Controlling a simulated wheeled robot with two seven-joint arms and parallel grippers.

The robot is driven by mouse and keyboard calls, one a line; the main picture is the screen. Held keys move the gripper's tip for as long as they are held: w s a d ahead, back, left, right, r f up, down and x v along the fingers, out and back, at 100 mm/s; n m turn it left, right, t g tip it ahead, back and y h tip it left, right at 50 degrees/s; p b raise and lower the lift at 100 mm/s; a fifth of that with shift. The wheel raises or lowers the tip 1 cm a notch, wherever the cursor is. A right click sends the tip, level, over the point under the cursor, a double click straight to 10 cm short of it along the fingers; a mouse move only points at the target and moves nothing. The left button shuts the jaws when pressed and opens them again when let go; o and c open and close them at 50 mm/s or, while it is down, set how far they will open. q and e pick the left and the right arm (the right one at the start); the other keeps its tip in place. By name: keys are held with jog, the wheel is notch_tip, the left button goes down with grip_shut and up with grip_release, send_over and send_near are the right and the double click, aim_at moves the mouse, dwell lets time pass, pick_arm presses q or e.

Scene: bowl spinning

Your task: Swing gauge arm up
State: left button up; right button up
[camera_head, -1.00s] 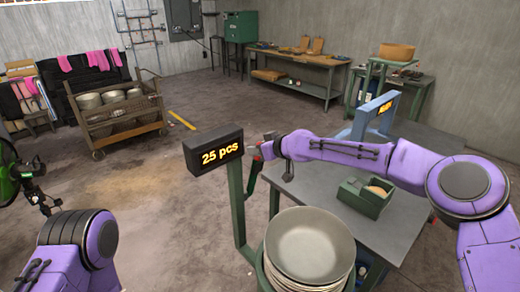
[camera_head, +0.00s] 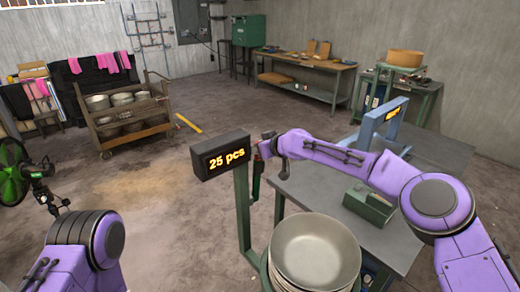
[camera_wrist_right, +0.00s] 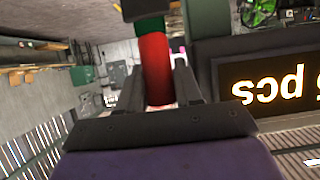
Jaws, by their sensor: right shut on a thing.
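The black display box (camera_head: 221,154) reads "25 pcs" and stands on a green post (camera_head: 243,205) beside the bowl stack. My right gripper (camera_head: 267,147) is just behind and right of the box, with its fingertips partly hidden. In the right wrist view, my right gripper (camera_wrist_right: 158,85) is shut on a red handle (camera_wrist_right: 156,65), which sits between the two fingers. Dark green metal adjoins the handle's upper end. How the handle joins the gauge arm is not clear. The pale bowl stack (camera_head: 315,250) stands in front of the post.
A grey table (camera_head: 390,240) lies under my right arm, with a green box (camera_head: 368,205) on it. A blue frame (camera_head: 372,125) with a lit display stands behind. A bowl cart (camera_head: 120,115) and green fan (camera_head: 14,178) are left. Floor left of the post is clear.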

jog(key=shift+w+a, duration=0.65)
jog(key=shift+w, duration=0.15)
